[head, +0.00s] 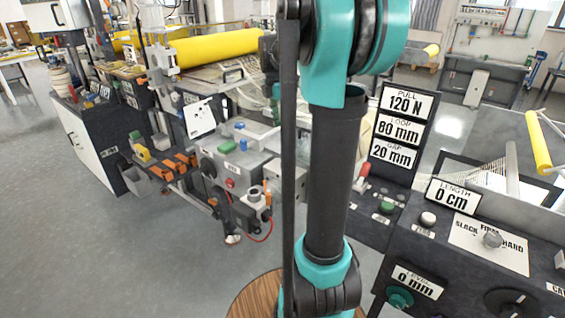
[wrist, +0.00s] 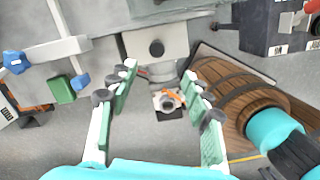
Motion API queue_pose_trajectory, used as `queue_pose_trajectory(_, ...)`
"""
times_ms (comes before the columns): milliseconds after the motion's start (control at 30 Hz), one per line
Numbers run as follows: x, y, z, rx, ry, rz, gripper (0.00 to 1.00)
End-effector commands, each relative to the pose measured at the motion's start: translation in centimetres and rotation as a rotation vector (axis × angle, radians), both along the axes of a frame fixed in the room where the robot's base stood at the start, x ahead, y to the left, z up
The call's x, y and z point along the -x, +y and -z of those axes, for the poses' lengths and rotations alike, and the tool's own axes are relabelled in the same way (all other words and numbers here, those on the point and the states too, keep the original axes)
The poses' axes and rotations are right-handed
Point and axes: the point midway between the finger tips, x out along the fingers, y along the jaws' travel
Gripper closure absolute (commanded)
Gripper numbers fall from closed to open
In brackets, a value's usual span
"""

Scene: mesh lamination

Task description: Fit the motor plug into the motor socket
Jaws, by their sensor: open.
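My gripper (wrist: 160,90) is open and empty in the wrist view, its green-padded fingers spread wide. Beyond and between the fingertips is a small grey round fitting with an orange part (wrist: 168,101); I cannot tell whether it is the motor plug or the socket. In the head view, a grey and white unit with an orange top (head: 256,197) stands at the front of the grey machine, with a red cable (head: 262,238) looping below it. A small pale item (head: 232,238) hangs low beside the cable. My gripper is not clear in the head view, where my arm covers the middle.
The grey machine box (head: 240,165) carries green and blue blocks. A control panel (head: 460,240) with knobs and signs stands close on the right. Grey floor is open at the left.

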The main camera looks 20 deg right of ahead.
Motion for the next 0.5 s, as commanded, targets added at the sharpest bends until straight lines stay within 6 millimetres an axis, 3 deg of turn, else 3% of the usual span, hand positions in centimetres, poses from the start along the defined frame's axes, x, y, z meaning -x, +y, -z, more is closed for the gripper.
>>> queue_pose_trajectory(300,-0.2,-0.7,6.2,0.0,0.0,0.002,0.51)
queue_pose_trajectory(500,-0.2,-0.9,8.2,0.0,-0.001,0.002,0.51)
